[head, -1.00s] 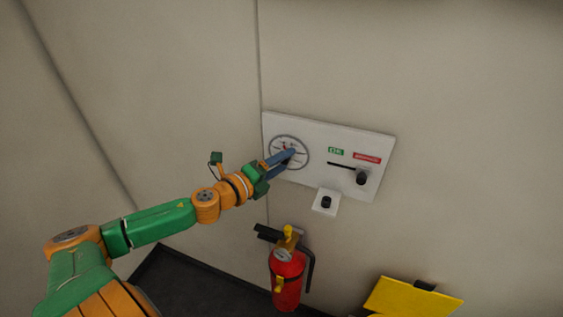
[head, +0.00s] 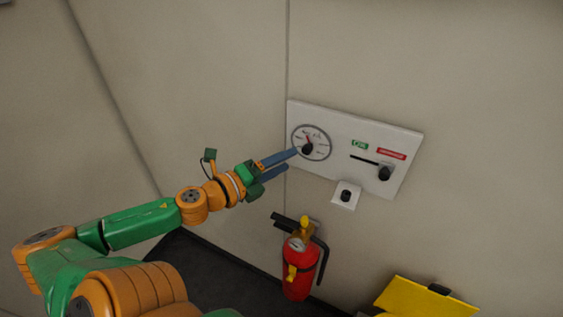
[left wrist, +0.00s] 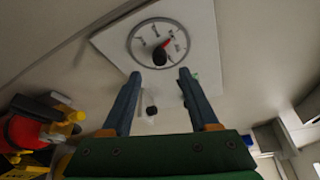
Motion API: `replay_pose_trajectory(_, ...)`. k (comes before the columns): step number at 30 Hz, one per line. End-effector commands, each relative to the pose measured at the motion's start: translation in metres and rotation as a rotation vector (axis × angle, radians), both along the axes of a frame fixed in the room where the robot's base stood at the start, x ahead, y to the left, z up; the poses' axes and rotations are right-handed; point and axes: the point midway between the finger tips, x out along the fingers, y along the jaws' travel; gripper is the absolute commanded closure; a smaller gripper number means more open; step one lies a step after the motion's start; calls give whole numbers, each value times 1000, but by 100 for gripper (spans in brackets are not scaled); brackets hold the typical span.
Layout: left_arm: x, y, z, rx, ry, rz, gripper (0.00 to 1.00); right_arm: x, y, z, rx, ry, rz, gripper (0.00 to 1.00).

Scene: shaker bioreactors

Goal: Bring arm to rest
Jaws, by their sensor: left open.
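My left arm comes in from the left in the head view. Its left gripper (head: 291,160) is open and empty, with its blue fingers apart, just left of a white wall panel (head: 340,171). In the left wrist view the two fingers (left wrist: 158,85) stand apart with nothing between them. The panel's round dial (head: 312,142) has a dark knob and a red pointer; it also shows ahead of the fingertips in the left wrist view (left wrist: 180,55). My right gripper is in neither view.
The panel also bears a slider with a black knob (head: 385,173), a green label and a red label. A small plate with a black button (head: 346,196) is below. A red fire extinguisher (head: 299,268) and a yellow object (head: 423,300) are lower down. Bare wall is to the left.

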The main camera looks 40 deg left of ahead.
Motion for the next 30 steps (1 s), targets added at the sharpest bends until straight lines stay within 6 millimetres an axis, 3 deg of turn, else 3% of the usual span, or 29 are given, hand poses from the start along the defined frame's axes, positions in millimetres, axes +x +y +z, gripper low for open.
replay_pose_trajectory(14,-2,2,-1,-2,2,4,40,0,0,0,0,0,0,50)
replay_pose_trajectory(17,-4,27,-25,-56,40,89,40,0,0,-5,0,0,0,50)
replay_pose_trajectory(20,-21,81,-94,-209,142,299,40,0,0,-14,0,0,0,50)
replay_pose_trajectory(22,-48,113,-159,-353,235,471,40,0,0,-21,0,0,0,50)
replay_pose_trajectory(24,-80,128,-226,-500,330,630,40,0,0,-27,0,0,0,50)
replay_pose_trajectory(27,-132,119,-321,-699,471,834,40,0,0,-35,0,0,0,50)
replay_pose_trajectory(29,-164,98,-373,-809,561,944,40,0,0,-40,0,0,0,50)
replay_pose_trajectory(30,-186,79,-405,-880,624,1012,40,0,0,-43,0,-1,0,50)
